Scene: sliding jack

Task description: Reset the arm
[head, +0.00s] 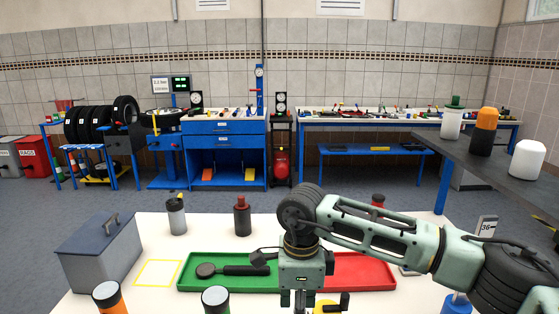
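My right arm reaches in from the right side of the head view, across the table, and bends down at the wrist. My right gripper (301,298) points down at the bottom edge, in front of the trays; its fingertips are not clearly visible, so I cannot tell if it is open. My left gripper is not in view. A green tray (215,287) holds a dark tool with a round head (230,270). A red tray (365,272) lies beside it, partly hidden by my arm. A yellow and black item (329,305) sits near the gripper, cut off by the frame.
The white table (150,232) carries a grey toolbox (100,252), a grey bottle (176,216), a dark red-topped bottle (242,217) and containers at the front edge. A dark shelf (495,167) with bottles stands at right. A yellow outlined square (157,273) is empty.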

